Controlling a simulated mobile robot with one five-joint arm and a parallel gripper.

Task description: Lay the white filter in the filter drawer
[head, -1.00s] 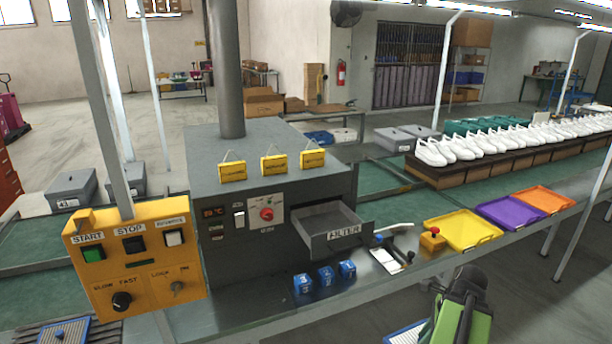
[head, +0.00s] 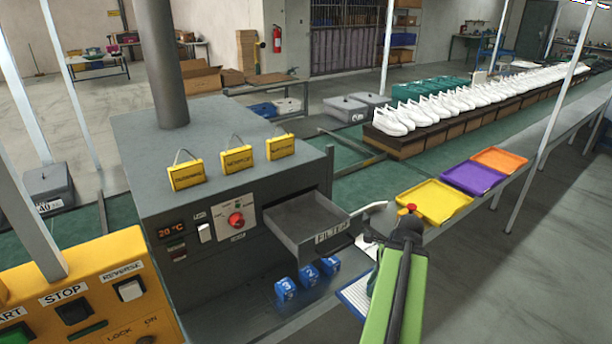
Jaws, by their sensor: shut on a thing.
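The white filter (head: 354,297), a flat ribbed panel with a blue edge, shows at the lower middle, partly hidden by my green arm link. My gripper (head: 374,281) is mostly hidden behind that link; it is shut on the filter and holds it in front of the bench edge. The filter drawer (head: 309,239), a grey open-topped tray labelled FILTER, stands pulled out from the grey machine (head: 225,215). Its visible inside looks empty. The filter is below and to the right of the drawer in the picture, apart from it.
Blue numbered blocks (head: 309,275) stand on the bench below the drawer. A white curved handle (head: 371,208) lies right of it. A yellow tray (head: 434,201), a purple tray (head: 473,178) and an orange tray (head: 500,158) line the bench edge. A yellow control panel (head: 95,295) fills the lower left.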

